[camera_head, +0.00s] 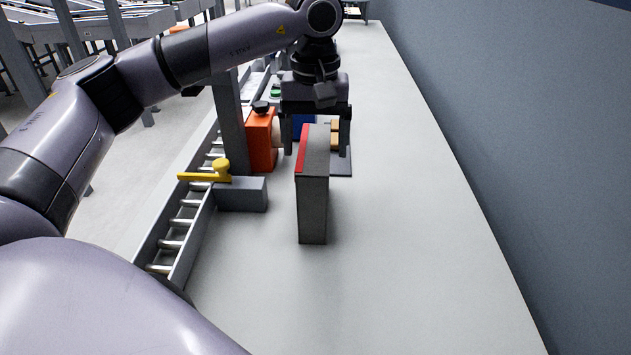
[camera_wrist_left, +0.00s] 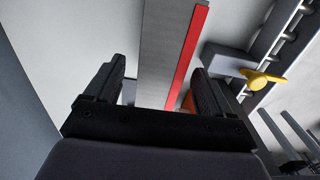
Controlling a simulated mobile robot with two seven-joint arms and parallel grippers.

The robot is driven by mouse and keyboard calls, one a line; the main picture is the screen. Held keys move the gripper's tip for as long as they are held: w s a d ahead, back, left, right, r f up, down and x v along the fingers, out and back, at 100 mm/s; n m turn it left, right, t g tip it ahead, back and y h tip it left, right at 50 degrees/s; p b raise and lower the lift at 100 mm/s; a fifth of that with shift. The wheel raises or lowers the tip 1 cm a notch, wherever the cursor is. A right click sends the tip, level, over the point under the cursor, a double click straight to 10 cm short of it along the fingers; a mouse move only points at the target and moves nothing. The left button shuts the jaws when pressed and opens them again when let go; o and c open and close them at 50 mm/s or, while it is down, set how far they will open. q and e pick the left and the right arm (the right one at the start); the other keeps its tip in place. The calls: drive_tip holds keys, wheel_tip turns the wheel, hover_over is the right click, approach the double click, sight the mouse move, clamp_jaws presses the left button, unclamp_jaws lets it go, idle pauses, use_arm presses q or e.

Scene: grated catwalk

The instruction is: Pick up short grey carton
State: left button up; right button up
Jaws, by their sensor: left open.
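The short grey carton (camera_head: 313,205) stands upright on the light grey surface, with a red stripe along one top edge. In the left wrist view the carton (camera_wrist_left: 166,55) lies between and beyond the fingers, its red stripe on the right. My left gripper (camera_head: 316,145) is open, pointing down just behind the carton's top. In the left wrist view the fingers of my left gripper (camera_wrist_left: 158,88) are apart on either side of the carton; I cannot tell whether they touch it. My right gripper is out of view.
An orange box (camera_head: 261,142) stands behind left, near a grey post (camera_head: 231,120). A grey block with a yellow handle (camera_head: 215,172) sits beside the roller conveyor (camera_head: 178,232). A blue item (camera_head: 298,124) is partly hidden behind the gripper. The surface (camera_head: 420,250) is clear to the right, up to the wall (camera_head: 520,150).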

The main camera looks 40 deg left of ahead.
use_arm(q)
wheel_tip(320, 180, down, 6)
drive_tip(key=shift+w+a+r+p, duration=0.1)
drive_tip(key=shift+w+a+p, duration=0.05)
drive_tip(key=shift+p, duration=0.15)
drive_tip(key=c, duration=1.1)
